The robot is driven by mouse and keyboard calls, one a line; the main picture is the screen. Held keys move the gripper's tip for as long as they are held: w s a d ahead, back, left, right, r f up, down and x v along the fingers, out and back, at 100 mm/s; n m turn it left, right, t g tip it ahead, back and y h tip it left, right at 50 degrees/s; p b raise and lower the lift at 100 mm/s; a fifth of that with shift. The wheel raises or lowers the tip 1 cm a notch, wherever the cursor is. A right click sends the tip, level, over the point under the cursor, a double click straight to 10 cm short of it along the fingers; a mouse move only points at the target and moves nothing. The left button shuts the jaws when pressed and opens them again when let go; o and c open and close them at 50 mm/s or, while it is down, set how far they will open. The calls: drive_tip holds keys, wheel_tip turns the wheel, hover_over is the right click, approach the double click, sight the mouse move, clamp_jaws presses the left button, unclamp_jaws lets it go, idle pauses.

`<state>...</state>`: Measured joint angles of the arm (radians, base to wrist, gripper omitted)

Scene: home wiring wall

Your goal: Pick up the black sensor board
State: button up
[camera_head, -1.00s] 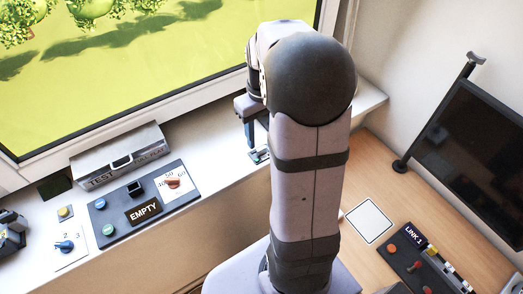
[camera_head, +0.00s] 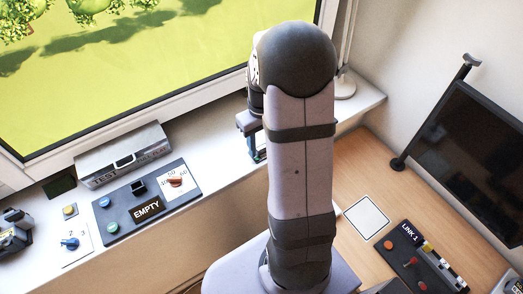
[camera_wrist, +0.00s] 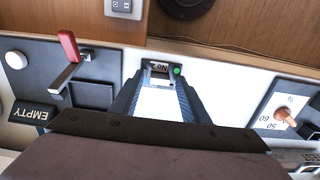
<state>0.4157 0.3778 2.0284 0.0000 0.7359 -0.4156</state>
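A small dark board with a white printed label and a green round part shows at my fingertips in the wrist view; I take it to be the black sensor board (camera_wrist: 160,69). My gripper (camera_wrist: 162,80) points at it with its two dark fingers apart, one on each side. I cannot tell whether the fingers touch the board or whether it is off the white sill. In the head view my gripper (camera_head: 254,152) is low over the sill, left of my arm, and a small greenish patch shows at its tips. My arm hides much of that area.
A panel with an EMPTY label (camera_head: 148,209) and a 50/60 dial (camera_head: 175,181) lies on the sill (camera_head: 218,170). A red lever (camera_wrist: 70,60) stands on another panel near the gripper. The desk holds a white pad (camera_head: 366,217) and a LINK 1 panel (camera_head: 424,262).

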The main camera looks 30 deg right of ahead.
drive_tip(key=c, duration=0.8)
wheel_tip(320, 180, up, 10)
drive_tip(key=b, duration=0.2)
drive_tip(key=shift+w+d+f+p, duration=0.15)
drive_tip(key=shift+w+d+p, duration=0.9)
drive_tip(key=shift+d, duration=0.95)
drive_tip(key=shift+w+d+f+p, duration=0.2)
drive_tip(key=shift+w+d+p, duration=0.8)
drive_tip(key=shift+d, duration=1.05)
drive_tip(key=shift+w+d+f+p, duration=0.15)
drive_tip(key=shift+w+d+p, duration=0.55)
drive_tip(key=shift+d+p, duration=1)
drive_tip(key=shift+d+b, duration=0.25)
drive_tip(key=shift+b, duration=0.1)
